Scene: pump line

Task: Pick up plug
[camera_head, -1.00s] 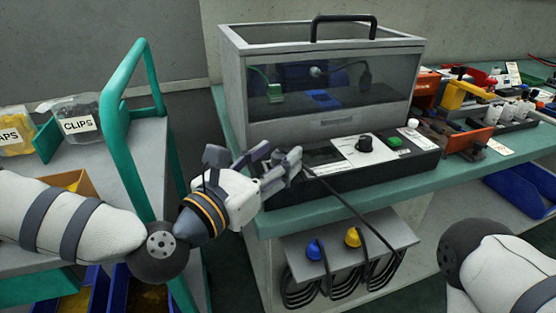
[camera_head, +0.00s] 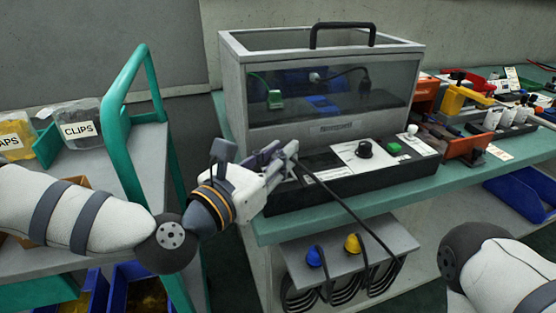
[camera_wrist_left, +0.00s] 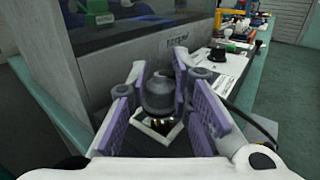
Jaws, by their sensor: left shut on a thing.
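The plug (camera_wrist_left: 158,90) is a grey rounded body in the left wrist view, between the purple pads of my left gripper (camera_wrist_left: 160,100). A pale square rim with gold-coloured metal inside shows just below it; I cannot tell whether that belongs to the plug. In the head view my left gripper (camera_head: 284,158) is shut at the left end of the black control panel (camera_head: 340,176), and its fingers largely hide the plug. A black cable (camera_head: 345,208) runs from the fingertips down to the right. My right gripper is out of view.
A grey test box (camera_head: 290,117) with a clear front and top handle stands behind the panel on the green bench (camera_head: 420,186). A teal-framed cart (camera_head: 118,92) is at left. A shelf (camera_head: 385,243) with blue and yellow plugs and coiled cables hangs below.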

